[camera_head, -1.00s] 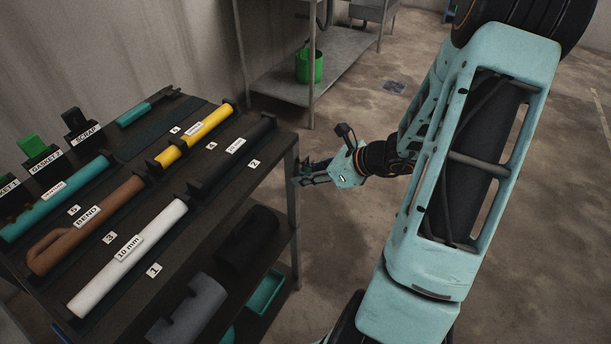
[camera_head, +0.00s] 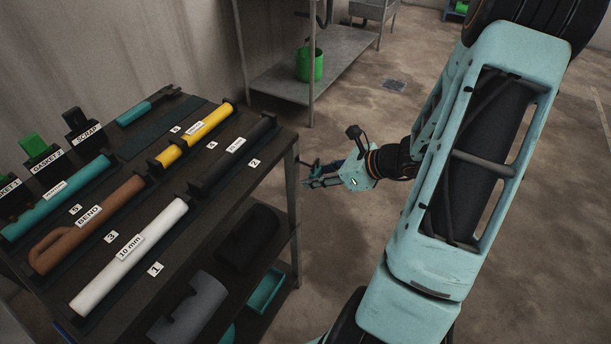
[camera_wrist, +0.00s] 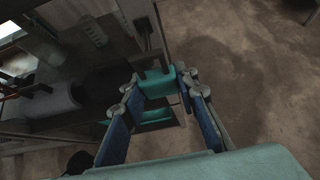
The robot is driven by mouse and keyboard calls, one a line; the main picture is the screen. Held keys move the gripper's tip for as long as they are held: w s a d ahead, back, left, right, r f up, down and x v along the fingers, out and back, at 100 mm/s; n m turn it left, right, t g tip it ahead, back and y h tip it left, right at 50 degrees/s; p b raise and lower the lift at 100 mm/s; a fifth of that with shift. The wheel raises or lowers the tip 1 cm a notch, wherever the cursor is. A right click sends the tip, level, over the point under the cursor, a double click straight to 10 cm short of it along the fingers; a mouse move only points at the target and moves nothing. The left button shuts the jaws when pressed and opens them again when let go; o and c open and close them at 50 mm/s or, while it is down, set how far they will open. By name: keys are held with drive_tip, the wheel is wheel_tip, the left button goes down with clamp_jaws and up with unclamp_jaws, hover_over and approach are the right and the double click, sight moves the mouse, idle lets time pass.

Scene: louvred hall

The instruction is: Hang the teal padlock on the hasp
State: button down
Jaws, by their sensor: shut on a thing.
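My gripper (camera_head: 308,174) is just to the right of the dark table's near right leg, below the level of its top. In the wrist view my gripper (camera_wrist: 160,90) has its two blue-padded fingers on either side of a teal block, the teal padlock (camera_wrist: 157,81), and is shut on it. A dark upright part shows above the block, probably its shackle. In the head view the padlock is too small and dark to make out clearly. I cannot pick out the hasp in either view.
The dark table (camera_head: 225,170) holds white, brown, yellow and teal cylinders in labelled slots. A teal tray (camera_head: 268,290) is on its lower shelf. A green bucket (camera_head: 309,65) stands on a metal shelf at the back. The floor right of the table is open.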

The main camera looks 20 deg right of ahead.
drive_tip(key=s+d, duration=0.4)
drive_tip(key=s, duration=0.1)
drive_tip(key=shift+p, duration=0.35)
drive_tip(key=shift+r, duration=0.1)
